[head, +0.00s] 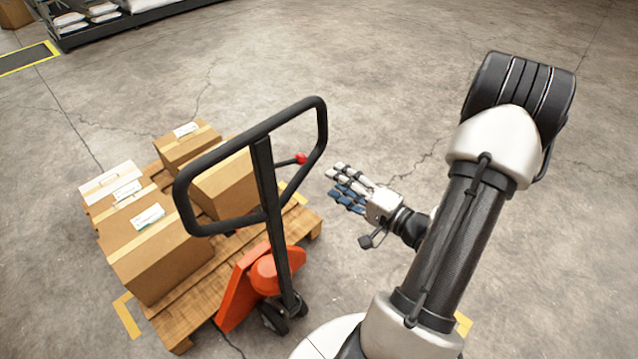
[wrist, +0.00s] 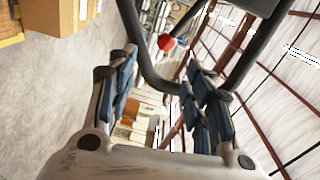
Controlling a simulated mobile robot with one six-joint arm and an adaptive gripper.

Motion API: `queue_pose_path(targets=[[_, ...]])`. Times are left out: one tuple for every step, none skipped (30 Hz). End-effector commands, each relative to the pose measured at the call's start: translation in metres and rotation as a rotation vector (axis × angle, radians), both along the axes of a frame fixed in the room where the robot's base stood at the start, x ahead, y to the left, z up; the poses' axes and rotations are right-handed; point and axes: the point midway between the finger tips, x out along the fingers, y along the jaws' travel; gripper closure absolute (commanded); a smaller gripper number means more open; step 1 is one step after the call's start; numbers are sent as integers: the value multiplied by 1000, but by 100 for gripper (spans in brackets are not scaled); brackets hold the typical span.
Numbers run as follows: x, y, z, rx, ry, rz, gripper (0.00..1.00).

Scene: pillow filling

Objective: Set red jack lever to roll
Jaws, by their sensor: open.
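The jack lever is a thin dark rod with a red knob (head: 300,158), set inside the black handle loop (head: 310,110) of the red pallet jack (head: 262,280). In the wrist view the red knob (wrist: 166,42) is ahead of my fingers, inside the dark handle loop (wrist: 145,65). My gripper (head: 348,188) is open and empty, to the right of the handle and a little below the knob in the head view. In the wrist view my gripper (wrist: 160,85) shows its fingers spread apart with a gap below the knob. It appears not to touch the lever.
A wooden pallet (head: 190,315) with several cardboard boxes (head: 150,250) lies beyond the jack. Yellow floor markings (head: 128,316) show near the pallet. A dark shelf (head: 110,25) stands at the top left. The concrete floor (head: 400,80) behind my gripper is clear.

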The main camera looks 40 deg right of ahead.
Motion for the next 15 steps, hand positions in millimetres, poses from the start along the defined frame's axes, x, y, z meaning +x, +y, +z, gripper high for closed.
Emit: queue_pose_path(targets=[[-7, 0, -4, 39, -26, -2, 53], [-9, 0, -3, 56, -40, -2, 53], [-11, 1, -3, 71, -53, 0, 53], [-11, 2, -2, 78, -59, 2, 53], [-11, 2, -1, 81, -64, 3, 53], [-10, 3, -1, 83, -66, 4, 53], [-8, 3, -1, 83, -66, 4, 53], [-6, 3, 0, 82, -66, 4, 53], [-3, 3, -1, 82, -65, 5, 53], [0, 4, -1, 82, -64, 7, 53], [3, 4, -1, 81, -64, 6, 53], [7, 4, -1, 81, -64, 6, 53], [10, 5, -1, 82, -63, 7, 53], [13, 5, -1, 81, -64, 7, 53], [17, 6, -1, 80, -64, 6, 53]])
